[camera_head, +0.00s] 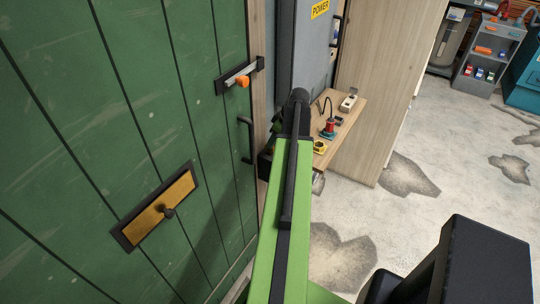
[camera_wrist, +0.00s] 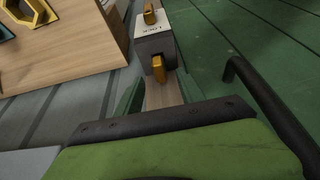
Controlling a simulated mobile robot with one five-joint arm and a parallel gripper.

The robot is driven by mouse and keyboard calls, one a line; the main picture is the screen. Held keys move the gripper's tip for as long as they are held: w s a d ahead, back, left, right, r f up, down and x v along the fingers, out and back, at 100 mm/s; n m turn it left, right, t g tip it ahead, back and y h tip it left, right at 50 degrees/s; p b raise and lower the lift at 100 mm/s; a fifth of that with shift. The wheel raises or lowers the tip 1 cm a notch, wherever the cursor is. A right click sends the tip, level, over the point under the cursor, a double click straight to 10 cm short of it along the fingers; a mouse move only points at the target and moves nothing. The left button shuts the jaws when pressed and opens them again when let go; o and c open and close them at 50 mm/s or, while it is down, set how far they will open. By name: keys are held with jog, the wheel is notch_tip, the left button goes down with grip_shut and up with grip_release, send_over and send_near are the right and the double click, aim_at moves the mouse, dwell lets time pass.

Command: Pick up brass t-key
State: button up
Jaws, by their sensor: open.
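The brass t-key appears to be the brass piece (camera_wrist: 158,68) on the near end of a grey box (camera_wrist: 155,43) in the wrist view. A second brass piece (camera_wrist: 149,16) sits farther up on the pale labelled face of that box. My gripper (camera_wrist: 160,93) is open, with its dark green fingers apart below the near brass piece. Nothing shows held between them. In the head view my green arm reaches towards the door frame, and I cannot make out the t-key there.
A green plank door (camera_head: 120,100) with an orange-knobbed latch (camera_head: 240,79) and a dark handle (camera_head: 247,139) stands left. A wooden shelf (camera_head: 346,122) holds a red-and-green tool (camera_head: 328,130) and a yellow ring (camera_head: 320,147). Open floor (camera_head: 450,185) lies right.

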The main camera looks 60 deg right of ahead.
aim_at(270, 153)
jog(key=b+x, duration=0.4)
jog(key=x, duration=0.1)
jog(key=shift+w+f+b, duration=0.15)
jog(key=shift+b, duration=0.25)
jog(key=shift+r, duration=0.2)
grip_shut()
